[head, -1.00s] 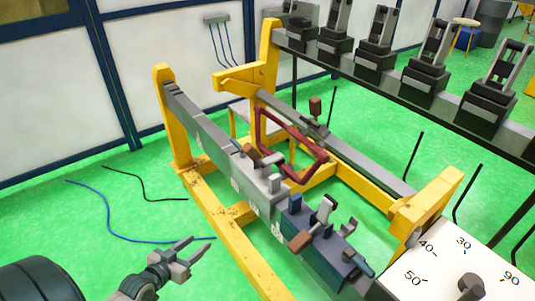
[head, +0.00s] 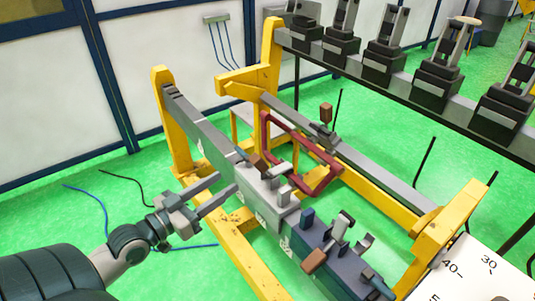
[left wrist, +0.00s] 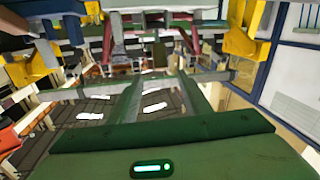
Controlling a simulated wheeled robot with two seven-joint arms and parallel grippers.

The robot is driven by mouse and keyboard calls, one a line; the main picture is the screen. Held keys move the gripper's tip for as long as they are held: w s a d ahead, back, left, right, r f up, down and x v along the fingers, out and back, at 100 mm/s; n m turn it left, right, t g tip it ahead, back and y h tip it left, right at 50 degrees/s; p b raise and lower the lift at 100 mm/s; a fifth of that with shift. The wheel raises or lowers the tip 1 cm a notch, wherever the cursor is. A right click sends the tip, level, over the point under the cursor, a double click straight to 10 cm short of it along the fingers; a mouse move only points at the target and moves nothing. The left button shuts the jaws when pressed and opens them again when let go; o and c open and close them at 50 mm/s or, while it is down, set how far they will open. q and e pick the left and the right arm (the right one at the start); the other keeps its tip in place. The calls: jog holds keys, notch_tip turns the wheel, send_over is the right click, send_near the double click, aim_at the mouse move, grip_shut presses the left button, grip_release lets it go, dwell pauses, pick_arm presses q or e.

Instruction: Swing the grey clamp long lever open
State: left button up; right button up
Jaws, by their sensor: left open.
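The grey clamp (head: 262,186) sits on the near rail, left of the blue clamp (head: 340,262). A brown-ended lever (head: 256,163) lies low at the grey clamp's top left; I cannot tell for sure that it is the long one. My left gripper (head: 227,183) comes in from the left with its fingers apart and nothing between them. Its tips are close to the grey clamp's left side, and a small gap seems to remain. In the left wrist view my two fingers (left wrist: 160,85) point up the picture, spread apart; the clamp is hard to make out there. My right gripper is out of view.
The yellow frame (head: 175,125) carries the near rail (head: 200,122) and a far rail. A row of black fixtures (head: 385,55) stands at the back right. A white dial panel (head: 465,270) is at the lower right.

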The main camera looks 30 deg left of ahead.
pick_arm(q)
jog(key=shift+w, duration=0.1)
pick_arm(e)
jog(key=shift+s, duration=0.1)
pick_arm(q)
jog(key=p+x, duration=0.4)
jog(key=x, duration=1.1)
jog(key=shift+w+d+p, duration=0.1)
jog(key=shift+w+p, duration=0.25)
jog(key=shift+p, duration=0.05)
jog(key=shift+w+d, duration=0.15)
jog(key=shift+w, duration=0.55)
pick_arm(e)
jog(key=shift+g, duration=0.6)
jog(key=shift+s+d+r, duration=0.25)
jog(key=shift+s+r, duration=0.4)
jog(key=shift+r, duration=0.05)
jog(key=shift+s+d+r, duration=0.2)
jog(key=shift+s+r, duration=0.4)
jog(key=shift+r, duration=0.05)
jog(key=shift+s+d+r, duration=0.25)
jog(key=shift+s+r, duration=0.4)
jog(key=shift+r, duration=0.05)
pick_arm(q)
grip_shut()
